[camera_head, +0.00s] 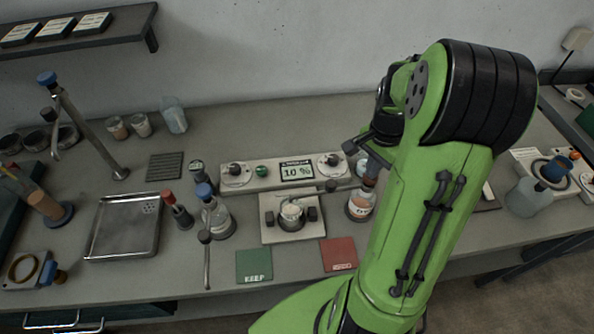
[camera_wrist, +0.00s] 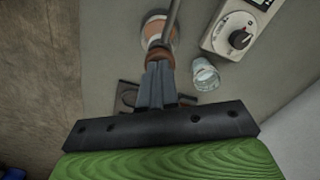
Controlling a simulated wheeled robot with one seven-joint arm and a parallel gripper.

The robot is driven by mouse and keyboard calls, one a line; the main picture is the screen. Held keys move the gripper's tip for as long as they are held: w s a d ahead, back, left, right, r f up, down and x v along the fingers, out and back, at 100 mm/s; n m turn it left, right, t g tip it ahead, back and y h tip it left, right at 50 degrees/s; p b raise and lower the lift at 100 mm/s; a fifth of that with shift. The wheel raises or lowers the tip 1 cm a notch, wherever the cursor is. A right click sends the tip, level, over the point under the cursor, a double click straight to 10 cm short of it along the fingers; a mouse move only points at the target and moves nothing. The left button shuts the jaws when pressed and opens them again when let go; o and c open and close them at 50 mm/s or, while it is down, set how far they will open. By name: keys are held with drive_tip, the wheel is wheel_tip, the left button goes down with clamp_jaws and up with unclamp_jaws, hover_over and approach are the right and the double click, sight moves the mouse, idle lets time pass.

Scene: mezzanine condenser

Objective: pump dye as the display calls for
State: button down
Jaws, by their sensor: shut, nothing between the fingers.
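The display (camera_head: 297,172) on the pale control box reads what looks like 10 %. A small beaker (camera_head: 291,212) stands on the square pale unit before it. A blue-topped flask (camera_head: 216,218) with clear contents stands left of that unit. A flask with orange-brown contents (camera_head: 360,207) stands right of it; its brown top also shows in the wrist view (camera_wrist: 158,57). My gripper (camera_head: 356,149) is shut and empty, close over this brown top; in the wrist view its fingers (camera_wrist: 160,68) overlap the top, and I cannot tell whether they touch.
A green KEEP mat (camera_head: 254,265) and a red mat (camera_head: 339,255) lie at the front edge. A metal tray (camera_head: 124,228), a red-topped bottle (camera_head: 177,211) and a stand (camera_head: 88,130) are at left. A clear glass (camera_wrist: 205,73) stands near the flask.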

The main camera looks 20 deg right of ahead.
drive_tip(key=shift+r+p, duration=2.3)
drive_tip(key=shift+r, duration=0.7)
drive_tip(key=shift+f, duration=0.1)
